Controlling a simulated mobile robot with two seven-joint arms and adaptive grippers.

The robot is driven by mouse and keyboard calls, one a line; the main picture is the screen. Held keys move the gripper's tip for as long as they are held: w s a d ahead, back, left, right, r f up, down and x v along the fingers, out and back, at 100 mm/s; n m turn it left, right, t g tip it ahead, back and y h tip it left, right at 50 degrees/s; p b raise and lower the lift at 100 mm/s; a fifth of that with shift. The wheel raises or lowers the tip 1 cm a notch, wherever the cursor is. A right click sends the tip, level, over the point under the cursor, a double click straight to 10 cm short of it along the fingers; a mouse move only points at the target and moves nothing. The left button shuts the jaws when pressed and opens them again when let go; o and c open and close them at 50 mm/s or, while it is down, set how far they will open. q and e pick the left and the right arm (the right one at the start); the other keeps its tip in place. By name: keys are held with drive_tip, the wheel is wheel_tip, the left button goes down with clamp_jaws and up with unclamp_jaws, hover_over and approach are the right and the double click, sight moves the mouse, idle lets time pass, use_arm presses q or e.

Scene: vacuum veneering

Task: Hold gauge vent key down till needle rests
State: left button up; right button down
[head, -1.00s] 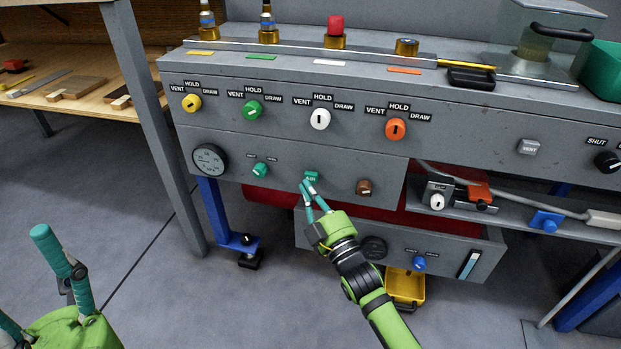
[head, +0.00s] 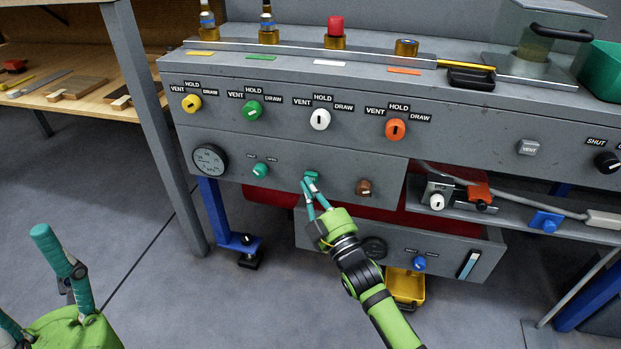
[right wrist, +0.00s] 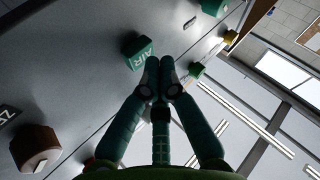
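In the right wrist view the key (right wrist: 136,50) reads AIR. My right gripper (head: 308,180) is at this key, fingertips together with nothing between them. In the right wrist view its tips (right wrist: 160,64) are beside the key's lower right; I cannot tell whether they touch or press it. The gauge needle is too small to read. A grey key marked VENT (head: 528,148) is farther right. My left gripper (head: 62,275) stands lower left, fingers apart and empty.
A teal knob (head: 261,170) and a brown knob (head: 364,187) flank the AIR key. Yellow, green, white and orange knobs line the panel above. The floor at left is clear.

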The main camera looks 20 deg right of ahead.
drive_tip(key=shift+w+d, duration=0.25)
drive_tip(key=shift+w, duration=0.1)
idle(0.6)
idle(2.3)
drive_tip(key=shift+s+a+p, duration=0.45)
drive_tip(key=shift+s+p, duration=0.05)
drive_tip(key=shift+s, duration=0.2)
drive_tip(key=s+a+p, duration=0.1)
drive_tip(key=s, duration=0.1)
drive_tip(key=s+a+p, duration=0.1)
drive_tip(key=s+a, duration=0.1)
drive_tip(key=shift+s, duration=0.1)
drive_tip(key=shift+d, duration=0.1)
idle(0.4)
